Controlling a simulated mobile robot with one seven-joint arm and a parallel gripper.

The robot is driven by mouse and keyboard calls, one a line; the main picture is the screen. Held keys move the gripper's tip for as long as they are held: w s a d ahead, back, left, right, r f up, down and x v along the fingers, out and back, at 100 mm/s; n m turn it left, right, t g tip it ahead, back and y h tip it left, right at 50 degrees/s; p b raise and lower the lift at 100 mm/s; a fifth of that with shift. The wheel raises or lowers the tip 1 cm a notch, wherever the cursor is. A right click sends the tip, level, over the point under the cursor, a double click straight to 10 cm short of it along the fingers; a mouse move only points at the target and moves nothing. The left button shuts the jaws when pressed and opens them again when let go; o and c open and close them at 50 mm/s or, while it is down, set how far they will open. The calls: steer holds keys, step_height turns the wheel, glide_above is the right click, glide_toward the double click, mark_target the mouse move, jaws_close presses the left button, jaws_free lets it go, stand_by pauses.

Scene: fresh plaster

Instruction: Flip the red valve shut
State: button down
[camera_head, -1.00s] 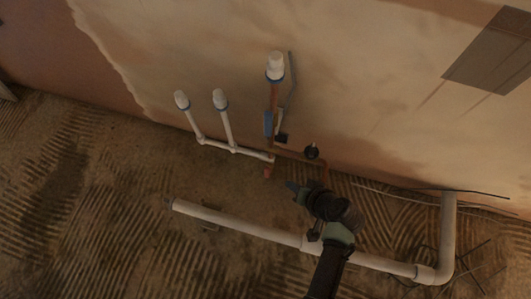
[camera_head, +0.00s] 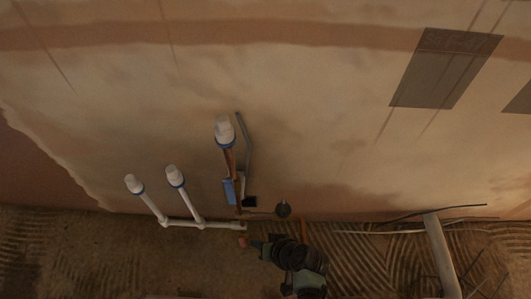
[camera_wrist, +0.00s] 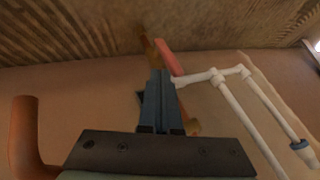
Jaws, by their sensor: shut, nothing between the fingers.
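The red valve handle (camera_head: 243,241) is a small red lever low on the copper pipework, near the foot of the wall. In the wrist view, the red handle (camera_wrist: 170,57) slants just beyond and to the right of my fingertips. My gripper (camera_head: 254,245) is immediately to the right of the handle in the head view. In the wrist view, my gripper (camera_wrist: 160,74) has its blue-grey fingers together and empty, overlapping part of the valve's pipe. I cannot tell whether the fingertips touch the handle. The valve body is mostly hidden.
White pipes (camera_head: 200,224) with capped risers stand left of the valve. A copper pipe with a blue fitting (camera_head: 229,190) rises against the wall. A thick pale pipe (camera_head: 441,255) stands farther right.

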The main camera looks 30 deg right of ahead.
mark_target(242, 240)
steer(key=b+x, duration=0.1)
steer(key=x, duration=0.2)
steer(key=shift+w+f+b, duration=0.15)
steer(key=shift+f+b, duration=0.05)
steer(key=shift+b, duration=0.1)
steer(key=shift+a+r, duration=0.1)
steer(key=shift+r, duration=0.05)
steer(key=shift+w+a+r+h+p, duration=0.15)
steer(key=shift+h+p, duration=0.15)
steer(key=shift+p, duration=0.35)
